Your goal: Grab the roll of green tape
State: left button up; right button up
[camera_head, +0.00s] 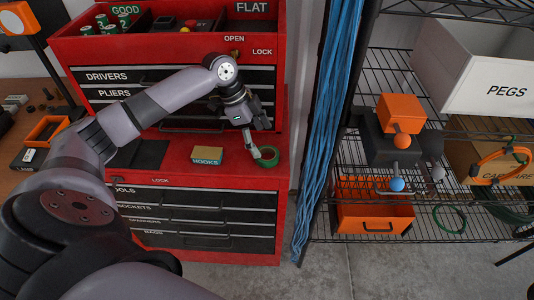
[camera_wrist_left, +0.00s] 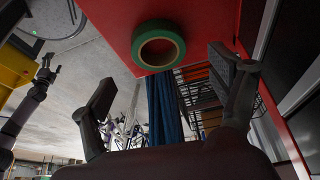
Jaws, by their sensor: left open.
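The roll of green tape (camera_head: 273,154) lies flat near the right end of the red ledge of the tool chest. In the left wrist view the green tape roll (camera_wrist_left: 158,24) is a ring on the red surface, ahead of the fingers. My left gripper (camera_head: 256,150) is just above and beside the roll in the head view, partly covering it. In the left wrist view my left gripper (camera_wrist_left: 163,82) has its two fingers wide apart with nothing between them. The roll shows beyond the fingertips, nearer the right-hand finger.
A yellow box marked HOOKS (camera_head: 207,155) sits on the ledge left of the roll. The red chest (camera_head: 245,50) with drawers rises behind the ledge. Blue cords (camera_head: 328,120) hang to the right, next to a wire shelf (camera_head: 460,190) holding an orange bin (camera_head: 375,215) and boxes.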

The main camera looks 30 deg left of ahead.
aim_at(268, 154)
pick_arm(q)
jog(key=shift+p+x, duration=0.95)
jog(key=shift+x, duration=2)
pick_arm(e)
jog(key=shift+w+a+r, duration=0.15)
jog(key=shift+a+r, duration=0.15)
jog(key=shift+r, duration=0.25)
jog(key=shift+w+a+r, duration=0.1)
jog(key=shift+a+r, duration=0.2)
jog(key=shift+r, duration=0.2)
pick_arm(q)
jog(key=shift+c, duration=0.4)
jog(key=c, duration=1.1)
jog(key=shift+c, duration=0.2)
pick_arm(e)
jog(key=shift+d, duration=0.4)
pick_arm(q)
jog(key=shift+r, duration=0.15)
